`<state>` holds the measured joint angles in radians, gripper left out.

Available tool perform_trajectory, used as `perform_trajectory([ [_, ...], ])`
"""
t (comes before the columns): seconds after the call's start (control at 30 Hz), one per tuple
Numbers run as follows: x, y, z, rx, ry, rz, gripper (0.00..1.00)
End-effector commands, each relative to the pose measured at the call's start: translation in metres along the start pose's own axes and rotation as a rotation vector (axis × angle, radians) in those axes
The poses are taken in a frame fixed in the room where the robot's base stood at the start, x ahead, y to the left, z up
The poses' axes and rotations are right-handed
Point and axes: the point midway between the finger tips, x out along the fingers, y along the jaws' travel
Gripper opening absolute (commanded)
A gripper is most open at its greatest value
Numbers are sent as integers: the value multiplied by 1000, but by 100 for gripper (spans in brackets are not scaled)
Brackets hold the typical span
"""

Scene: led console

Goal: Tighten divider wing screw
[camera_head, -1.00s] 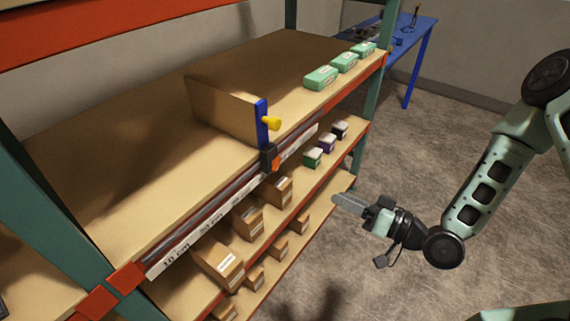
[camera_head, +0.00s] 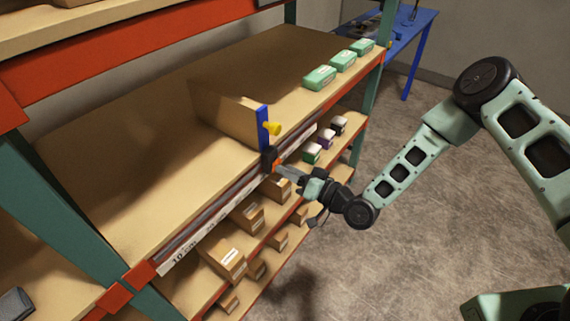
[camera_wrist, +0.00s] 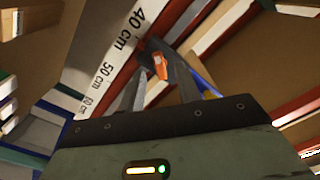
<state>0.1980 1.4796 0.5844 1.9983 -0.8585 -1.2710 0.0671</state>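The divider (camera_head: 222,110) is a tan panel standing on the upper shelf, with a blue post (camera_head: 262,127) at its front edge. A yellow knob (camera_head: 272,128) sticks out of the post. Below it, a dark clamp (camera_head: 268,157) sits on the shelf's front rail, with a small orange piece (camera_head: 276,166) facing out. My gripper (camera_head: 283,169) is at the orange piece. In the wrist view, the orange piece (camera_wrist: 160,66) appears between my two open fingertips (camera_wrist: 157,70); I cannot tell whether they touch it. The blue post (camera_wrist: 206,82) shows behind the right finger.
A scale strip (camera_wrist: 108,62) runs along the rail. Lower shelves hold several cardboard boxes (camera_head: 228,263) just below my gripper. Green boxes (camera_head: 320,77) stand on the upper shelf at the right.

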Motion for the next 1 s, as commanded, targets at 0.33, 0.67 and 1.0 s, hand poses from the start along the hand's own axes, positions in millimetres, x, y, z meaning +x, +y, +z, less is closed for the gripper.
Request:
perform_trajectory([
  [0.33,16,0,0,-1,0,0,34],
  [0.67,16,0,0,-1,0,0,0],
  [1.0,15,2,1,36,1,1,0],
])
